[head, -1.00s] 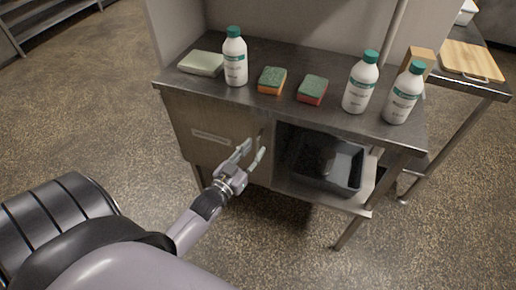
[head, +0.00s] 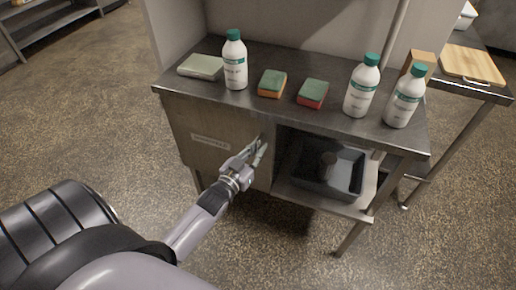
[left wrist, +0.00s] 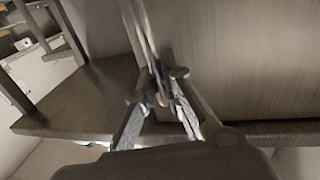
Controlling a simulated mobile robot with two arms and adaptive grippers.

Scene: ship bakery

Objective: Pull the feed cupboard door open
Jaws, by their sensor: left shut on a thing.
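The cupboard door (head: 212,143) is a grey-brown metal panel with a pale label, on the left half of the steel cabinet's front. It looks closed, flush with the front. My left gripper (head: 258,152) is at the door's right edge, shut on the door handle, which the fingers mostly hide in the head view. In the left wrist view the fingers of my left gripper (left wrist: 158,98) close around the thin upright handle (left wrist: 148,45), next to the broad door panel (left wrist: 240,60). My right gripper is not in view.
The cabinet top (head: 220,98) bears several white bottles, sponges and a folded cloth (head: 201,66). An open bay with a black tub (head: 325,172) lies right of the door. A side table with a cutting board (head: 470,64) stands at right. Floor (head: 110,120) left of the cabinet is clear.

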